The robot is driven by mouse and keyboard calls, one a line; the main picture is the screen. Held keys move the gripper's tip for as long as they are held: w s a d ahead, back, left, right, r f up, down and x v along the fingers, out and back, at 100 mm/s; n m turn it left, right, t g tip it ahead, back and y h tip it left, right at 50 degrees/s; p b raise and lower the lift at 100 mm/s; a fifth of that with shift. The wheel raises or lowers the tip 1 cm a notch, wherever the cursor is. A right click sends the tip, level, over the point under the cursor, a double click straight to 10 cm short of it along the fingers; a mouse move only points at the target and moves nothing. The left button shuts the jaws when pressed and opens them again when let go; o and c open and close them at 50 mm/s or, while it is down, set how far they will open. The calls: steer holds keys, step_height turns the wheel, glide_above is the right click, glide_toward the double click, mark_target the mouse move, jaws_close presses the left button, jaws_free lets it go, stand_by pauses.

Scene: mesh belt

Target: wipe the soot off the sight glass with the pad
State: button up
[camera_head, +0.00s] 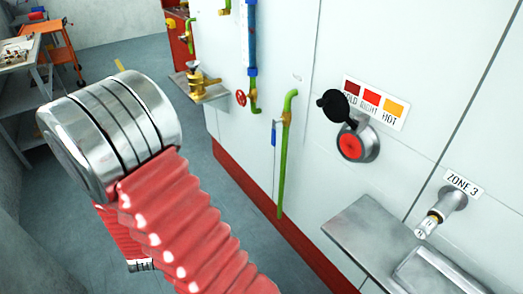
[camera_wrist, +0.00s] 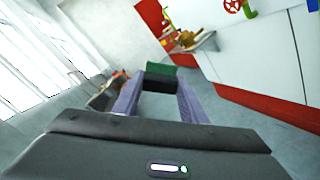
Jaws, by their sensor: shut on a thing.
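The sight glass (camera_head: 350,147) is a round red pane in a metal ring on the white wall. Its black round cover (camera_head: 335,105) stands swung up above it. The pane looks red with a darker middle; I cannot tell how much soot is on it. My gripper (camera_wrist: 158,84) shows in the wrist view with its two purple-grey fingers shut on the pad (camera_wrist: 158,70), a block with a green top and dark grey face. The gripper is apart from the wall. The sight glass is not in the wrist view, and the gripper cannot be made out in the head view.
A colour label (camera_head: 375,103) is above the glass. A metal shelf (camera_head: 365,235) and a fitting (camera_head: 443,210) under a ZONE 3 sign jut out at the lower right. Green pipes (camera_head: 285,150) with a red valve wheel (camera_head: 241,97) run to the left.

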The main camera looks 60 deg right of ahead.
steer(key=s+d+r+m+g+h, duration=0.1)
steer(key=s+d+m+g+h, duration=0.1)
steer(key=s+d+g, duration=0.3)
steer(key=s+d+m+h, duration=0.2)
steer(key=s+d, duration=0.1)
steer(key=d, duration=0.5)
steer(key=m+g, duration=1)
steer(key=g, duration=0.5)
glide_toward(343, 142)
steer(key=shift+w+v, duration=0.2)
steer(key=shift+v, duration=0.7)
steer(key=shift+s+d, duration=0.1)
steer(key=shift+d, duration=0.15)
steer(key=shift+x, duration=2.8)
steer(key=shift+x, duration=0.9)
steer(key=shift+s, duration=0.1)
steer(key=shift+s+a, duration=0.4)
steer(key=shift+s, duration=0.3)
steer(key=shift+s+a, duration=0.35)
steer(key=shift+s, duration=0.35)
